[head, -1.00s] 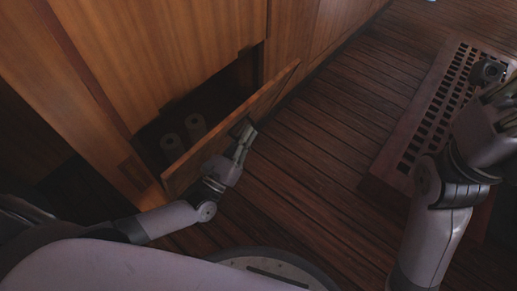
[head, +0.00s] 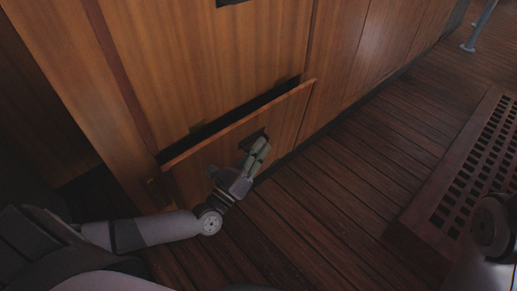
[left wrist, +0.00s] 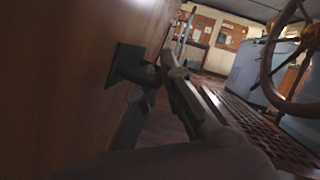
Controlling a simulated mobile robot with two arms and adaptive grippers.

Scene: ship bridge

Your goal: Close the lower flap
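The lower flap (head: 285,118) is a wooden panel low in the cabinet front. It is partly open, tilted outward, with a narrow dark gap along its top edge. A dark square handle plate (head: 253,138) sits on its outer face; in the left wrist view the plate (left wrist: 128,63) is close ahead. My left gripper (head: 261,148) is at the flap's outer face by this plate. In the left wrist view its fingers (left wrist: 160,82) are at the plate's protruding part. Whether they are shut on it is unclear. My right gripper is out of view.
The wooden cabinet (head: 210,60) rises above and beside the flap. A raised slatted grate (head: 465,185) stands on the plank floor at right, near part of my right arm. The floor between flap and grate is clear.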

